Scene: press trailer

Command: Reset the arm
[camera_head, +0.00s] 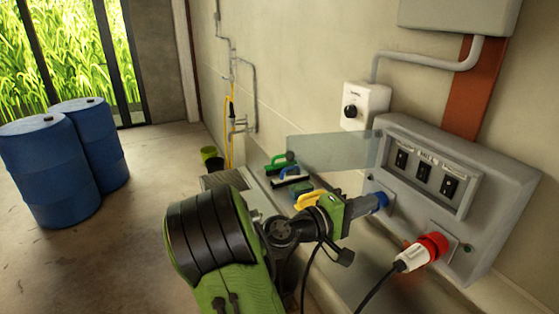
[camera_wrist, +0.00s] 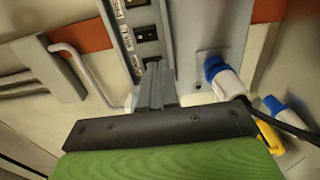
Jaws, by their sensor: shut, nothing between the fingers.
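My green and black arm reaches up from the bottom of the head view towards a grey power panel (camera_head: 515,190) on the wall. In the wrist view the grey fingers of my gripper (camera_wrist: 157,72) are together and empty, pointing towards the row of black switches (camera_wrist: 146,33). A blue and white plug (camera_wrist: 222,76) sits to the right of the fingers.
A red and white plug (camera_head: 423,252) with a black cable is in the panel's lower right. A translucent lid (camera_head: 335,150) stands out left of the panel. A white box with a black knob (camera_head: 366,106) is above.

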